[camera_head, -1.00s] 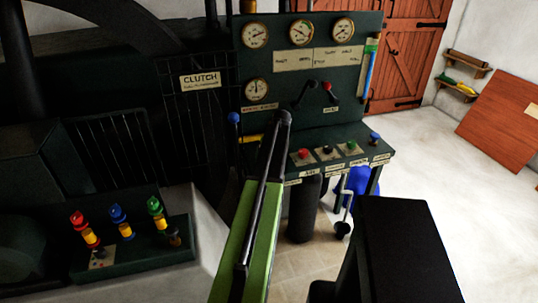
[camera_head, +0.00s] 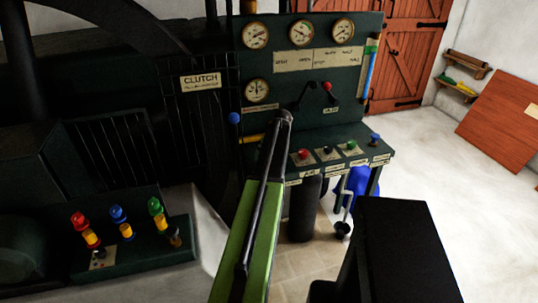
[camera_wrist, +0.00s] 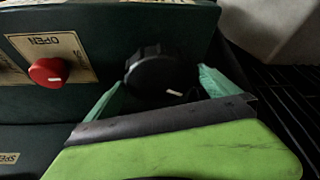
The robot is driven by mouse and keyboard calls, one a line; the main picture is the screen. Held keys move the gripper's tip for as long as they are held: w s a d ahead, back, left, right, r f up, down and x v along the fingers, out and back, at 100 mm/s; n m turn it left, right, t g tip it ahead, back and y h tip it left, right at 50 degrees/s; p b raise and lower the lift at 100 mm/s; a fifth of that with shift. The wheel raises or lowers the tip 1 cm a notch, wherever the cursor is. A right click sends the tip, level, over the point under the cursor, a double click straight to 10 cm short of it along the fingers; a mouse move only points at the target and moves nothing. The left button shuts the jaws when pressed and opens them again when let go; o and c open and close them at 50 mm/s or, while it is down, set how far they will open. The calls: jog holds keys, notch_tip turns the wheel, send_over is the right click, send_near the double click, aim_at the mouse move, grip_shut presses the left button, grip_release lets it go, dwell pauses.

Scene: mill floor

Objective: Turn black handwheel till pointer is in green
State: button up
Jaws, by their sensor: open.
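The black handwheel (camera_wrist: 155,74) is a ribbed round knob with a white mark on its face, seen in the wrist view. My gripper (camera_wrist: 160,80) is open, with one teal fingertip on each side of the handwheel. I cannot tell whether the fingertips touch it. In the head view my green arm reaches to the dark panel and hides the handwheel. A small round gauge (camera_head: 256,90) sits on the panel's left, above my arm's end. Three more gauges line the top, among them the left one (camera_head: 256,36).
A red knob (camera_wrist: 48,71) with an upside-down OPEN label stands beside the handwheel in the wrist view. The desk below the panel carries a red button (camera_head: 304,154) and other coloured controls. A blue-knobbed lever (camera_head: 234,118) stands left. Open floor lies right.

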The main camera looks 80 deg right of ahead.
jog(key=p+v, duration=1.5)
jog(key=v, duration=0.2)
jog(key=shift+f, duration=0.15)
